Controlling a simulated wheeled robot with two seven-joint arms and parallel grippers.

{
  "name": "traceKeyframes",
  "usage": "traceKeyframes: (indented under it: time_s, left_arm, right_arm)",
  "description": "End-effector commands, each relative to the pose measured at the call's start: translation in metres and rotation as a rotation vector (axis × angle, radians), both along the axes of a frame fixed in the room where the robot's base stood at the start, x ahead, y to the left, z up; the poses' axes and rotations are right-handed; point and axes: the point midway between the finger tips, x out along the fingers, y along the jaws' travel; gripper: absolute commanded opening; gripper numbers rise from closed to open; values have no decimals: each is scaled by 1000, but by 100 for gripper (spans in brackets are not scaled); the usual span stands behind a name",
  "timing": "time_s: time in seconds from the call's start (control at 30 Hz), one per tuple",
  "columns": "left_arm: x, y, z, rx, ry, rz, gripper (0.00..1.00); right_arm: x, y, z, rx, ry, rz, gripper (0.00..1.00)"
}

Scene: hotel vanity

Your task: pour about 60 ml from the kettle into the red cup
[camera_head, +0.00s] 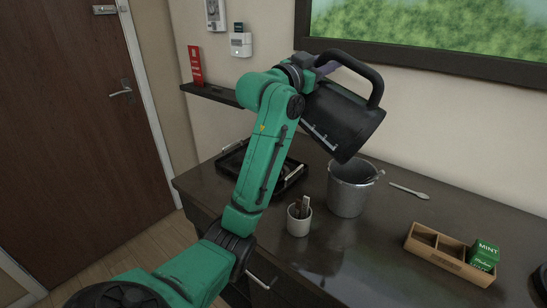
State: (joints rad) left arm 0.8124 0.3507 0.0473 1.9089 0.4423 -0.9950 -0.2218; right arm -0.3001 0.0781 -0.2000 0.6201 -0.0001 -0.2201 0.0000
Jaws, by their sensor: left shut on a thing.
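The black kettle (345,122) is held in the air above the counter, strongly tilted, with its looped handle uppermost and a pale level strip on its side. My left gripper (326,66) is shut on the kettle at its handle side; its fingers are mostly hidden by the wrist and handle. The kettle's lower corner hangs just above and behind the rim of a metal bucket in the picture. I cannot make out the spout or any stream of water. No red cup shows; my left arm covers part of the counter. My right gripper is not in view.
A metal bucket (347,194) stands below the kettle. A small holder (298,223) with sticks, a black tray (232,164), a spoon (409,191) and a wooden box (436,254) with a green mint packet (484,254) are on the dark counter. A red card (196,64) stands on the wall shelf.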

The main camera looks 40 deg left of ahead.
Motion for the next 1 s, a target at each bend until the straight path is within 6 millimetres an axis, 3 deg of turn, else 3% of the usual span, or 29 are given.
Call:
traceKeyframes:
  time_s: [0.17, 0.33, 0.6, 0.87, 1.0]
  left_arm:
    - [-1, -3, 11, 28, -7, 0, 0]
    - [2, -21, 27, 199, 9, -1, 0]
    - [8, -57, -8, 560, 45, -2, 0]
    - [15, -92, -4, 855, 81, 0, 0]
    - [19, -105, -28, 1014, 109, -1, 0]
  right_arm:
    - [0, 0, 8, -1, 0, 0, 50]
    - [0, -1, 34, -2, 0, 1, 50]
    - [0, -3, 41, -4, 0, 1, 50]
    - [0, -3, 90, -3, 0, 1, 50]
    - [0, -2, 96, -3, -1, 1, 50]
